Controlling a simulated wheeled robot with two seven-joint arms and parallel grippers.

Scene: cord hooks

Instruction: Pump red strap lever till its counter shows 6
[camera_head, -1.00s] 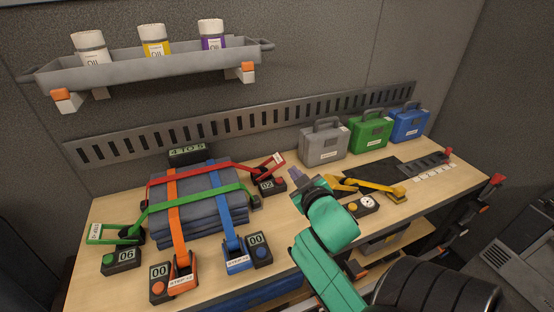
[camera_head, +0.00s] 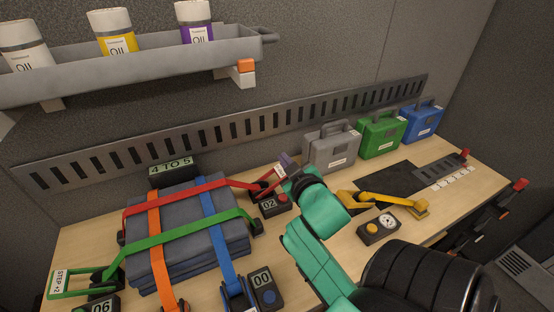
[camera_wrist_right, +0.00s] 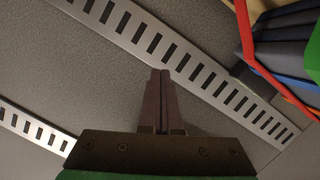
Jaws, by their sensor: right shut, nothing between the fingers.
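The red strap (camera_head: 190,191) crosses the bundle of folded grey-blue pads (camera_head: 180,242). Its red lever (camera_head: 269,182) slants up to the right at the bundle's right side, with a white label near its raised end. The counter (camera_head: 271,205) beside it has a red button and reads 02. My right gripper (camera_head: 286,160) is at the lever's raised end in the head view; I cannot tell whether it touches. Its fingers (camera_wrist_right: 160,75) are shut and empty in the wrist view. My left gripper is not in view.
Green, orange and blue straps also cross the bundle. A blue-button counter (camera_head: 264,288) reads 00, and a green-strap counter (camera_head: 104,304) reads 06. A sign (camera_head: 171,168) reads 4 TO 5. A yellow lever (camera_head: 390,201) stands right of my arm. Three cases line the back.

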